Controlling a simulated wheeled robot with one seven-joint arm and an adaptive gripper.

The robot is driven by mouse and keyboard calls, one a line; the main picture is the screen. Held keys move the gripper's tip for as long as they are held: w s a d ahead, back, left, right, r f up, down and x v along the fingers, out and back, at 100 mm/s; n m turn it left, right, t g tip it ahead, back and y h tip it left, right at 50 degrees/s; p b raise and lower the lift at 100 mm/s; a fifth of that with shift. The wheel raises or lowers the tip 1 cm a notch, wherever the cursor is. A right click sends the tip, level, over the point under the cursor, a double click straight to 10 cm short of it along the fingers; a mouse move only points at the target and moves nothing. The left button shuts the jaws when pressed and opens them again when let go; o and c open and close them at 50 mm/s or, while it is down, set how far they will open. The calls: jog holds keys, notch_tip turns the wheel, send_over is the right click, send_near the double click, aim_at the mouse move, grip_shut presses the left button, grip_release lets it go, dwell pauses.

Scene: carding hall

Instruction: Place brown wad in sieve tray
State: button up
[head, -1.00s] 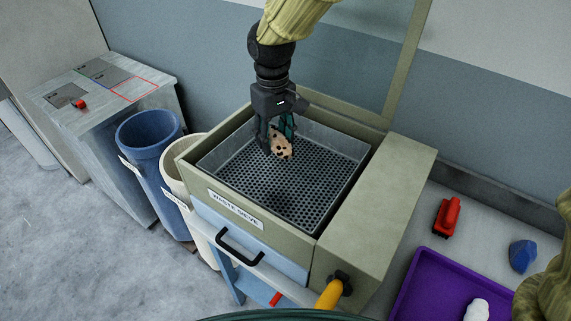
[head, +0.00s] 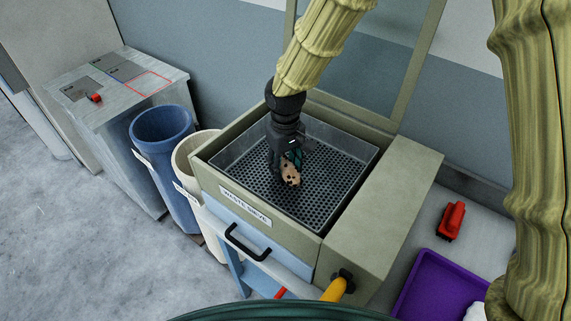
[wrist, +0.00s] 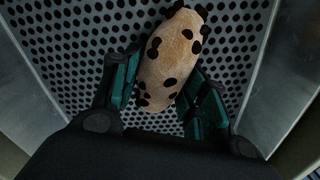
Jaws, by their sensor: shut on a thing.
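The brown wad (head: 290,176) is tan with dark spots. My gripper (head: 287,160) is shut on it, over the perforated floor of the sieve tray (head: 325,188). In the wrist view the wad (wrist: 170,58) sits between the green finger pads (wrist: 160,95), with the tray's holed floor (wrist: 75,45) behind it. I cannot tell whether the wad touches the floor. The tray has grey metal walls and sits in an olive box labelled as a waste sieve (head: 245,206).
A blue bin (head: 163,125) and a cream bin (head: 190,160) stand left of the sieve box. A grey cabinet (head: 125,100) is further left. At right are a red object (head: 451,220) and a purple tray (head: 425,290). The sieve's raised lid frame (head: 418,70) stands behind.

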aim_at(286, 162)
jog(key=shift+f, duration=0.4)
jog(key=shift+f, duration=0.2)
jog(key=o, duration=1)
jog(key=shift+o, duration=0.2)
jog(key=shift+r, duration=0.2)
notch_tip(286, 162, up, 12)
jog(key=b, duration=0.2)
jog(key=shift+b, duration=0.4)
